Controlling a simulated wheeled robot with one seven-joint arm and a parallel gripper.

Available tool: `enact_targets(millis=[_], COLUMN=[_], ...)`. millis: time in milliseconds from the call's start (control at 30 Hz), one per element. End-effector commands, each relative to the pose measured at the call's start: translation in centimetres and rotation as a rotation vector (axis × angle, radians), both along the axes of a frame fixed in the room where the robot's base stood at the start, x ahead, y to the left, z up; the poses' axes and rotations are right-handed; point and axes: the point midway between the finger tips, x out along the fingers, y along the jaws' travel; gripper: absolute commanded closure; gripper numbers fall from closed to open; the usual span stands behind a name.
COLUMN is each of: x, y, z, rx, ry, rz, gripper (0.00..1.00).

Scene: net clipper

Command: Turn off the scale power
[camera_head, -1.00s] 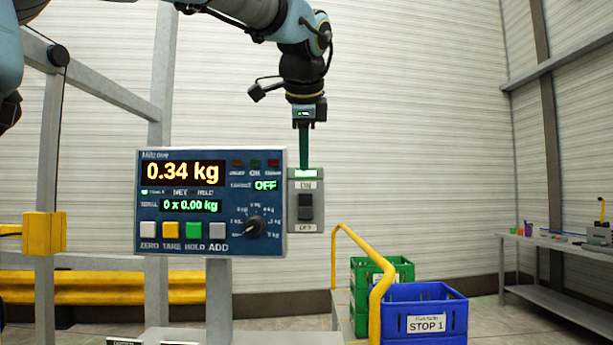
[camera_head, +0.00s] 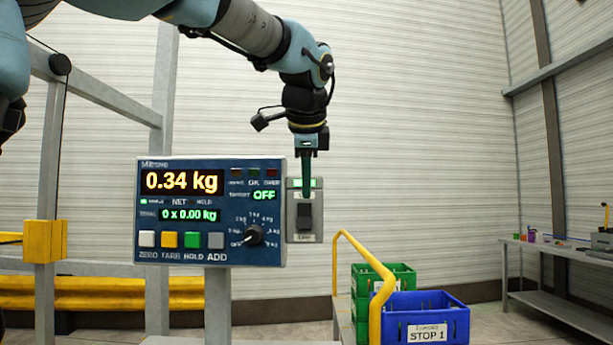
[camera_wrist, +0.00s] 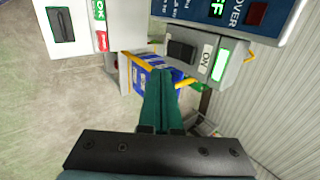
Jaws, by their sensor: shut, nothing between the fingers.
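The scale's dark blue panel (camera_head: 180,235) shows 0.34 kg in the head view. A grey power switch box (camera_head: 291,222) is fixed to its right edge, with a lit green lamp (camera_head: 312,184) at the top and a black rocker (camera_head: 305,215) below. My gripper (camera_head: 306,196) points down, shut and empty, its fingertips in front of the box just above the rocker. I cannot tell if they touch it. In the wrist view the rocker (camera_wrist: 181,52) and the ON label (camera_wrist: 207,56) lie beyond the green fingertips (camera_wrist: 160,75), apart in the picture.
A yellow rail (camera_head: 376,320) stands right of the switch box. Blue (camera_head: 455,318) and green (camera_head: 400,280) crates sit beyond it. A bench (camera_head: 570,255) stands at the far right. In the wrist view a white box (camera_wrist: 75,25) with OK marking is at upper left.

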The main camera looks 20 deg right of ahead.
Motion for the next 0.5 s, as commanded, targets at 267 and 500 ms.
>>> enact_targets(millis=[267,500], x=[3.2,6.0], y=[-1.4,-2.8], z=[-4.6,-5.4], rx=[0.004,0.001], ry=[0.004,0.001], rz=[0.001,0.001], gripper=[1.0,1.0])
